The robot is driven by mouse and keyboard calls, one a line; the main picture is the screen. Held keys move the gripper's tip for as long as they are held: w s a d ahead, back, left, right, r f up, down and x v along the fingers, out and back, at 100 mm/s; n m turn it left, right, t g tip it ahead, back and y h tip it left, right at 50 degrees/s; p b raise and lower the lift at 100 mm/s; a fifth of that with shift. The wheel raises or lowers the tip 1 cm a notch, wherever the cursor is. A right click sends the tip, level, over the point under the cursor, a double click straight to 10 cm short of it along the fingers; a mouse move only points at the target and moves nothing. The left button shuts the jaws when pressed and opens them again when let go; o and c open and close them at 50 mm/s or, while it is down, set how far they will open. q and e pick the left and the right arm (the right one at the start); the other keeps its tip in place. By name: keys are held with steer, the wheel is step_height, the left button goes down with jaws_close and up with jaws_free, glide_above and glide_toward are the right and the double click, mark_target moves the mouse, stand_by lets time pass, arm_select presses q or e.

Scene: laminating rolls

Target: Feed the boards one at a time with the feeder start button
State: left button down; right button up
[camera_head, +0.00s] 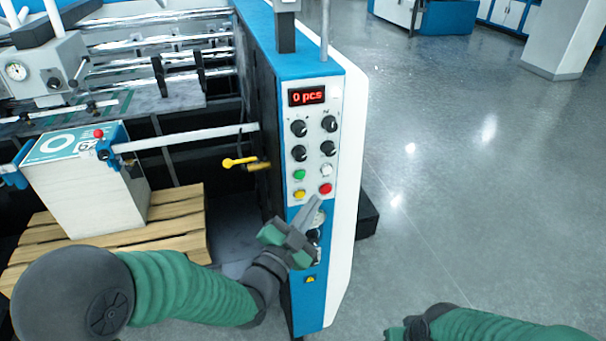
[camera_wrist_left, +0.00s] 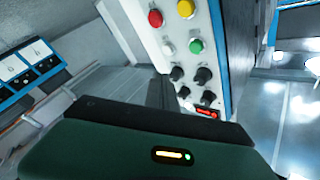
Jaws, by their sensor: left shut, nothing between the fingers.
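A control panel (camera_head: 314,140) on the blue machine post has a red display (camera_head: 306,96) reading "0 pcs". Below its black knobs are a green button (camera_head: 299,175), a white button (camera_head: 326,170), a yellow button (camera_head: 299,194) and a red button (camera_head: 325,188). Their labels are too small to read. My left gripper (camera_head: 314,205) is shut and empty, just below the red and yellow buttons. The left wrist view shows the panel inverted, with the green button (camera_wrist_left: 196,47). The board stack (camera_head: 90,195) stands at left. My right gripper (camera_head: 396,333) is partly cut off at the bottom.
The stack rests on a wooden pallet (camera_head: 180,222). A yellow lever (camera_head: 240,162) sticks out left of the post, and a metal bar (camera_head: 185,137) runs from the stack to the post. Open grey floor (camera_head: 480,190) lies to the right.

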mark_target(299, 175)
arm_select(q)
steer(key=w, duration=0.2)
steer(key=w+a, duration=0.2)
steer(key=w, duration=0.1)
steer(key=shift+w+f, duration=0.1)
steer(key=shift+w, duration=0.25)
arm_select(e)
steer(key=shift+w+a+r, duration=0.1)
arm_select(q)
steer(key=shift+a, duration=0.3)
arm_select(e)
steer(key=shift+a, duration=0.3)
arm_select(q)
steer(key=shift+d, duration=0.2)
arm_select(e)
steer(key=shift+d, duration=0.2)
arm_select(q)
steer(key=shift+a, duration=0.1)
arm_select(e)
steer(key=shift+a, duration=0.1)
stand_by(0.4)
arm_select(q)
steer(key=shift+w+a+b, duration=0.1)
steer(key=shift+w+b, duration=0.2)
steer(key=shift+w, duration=0.05)
arm_select(e)
steer(key=shift+f, duration=0.25)
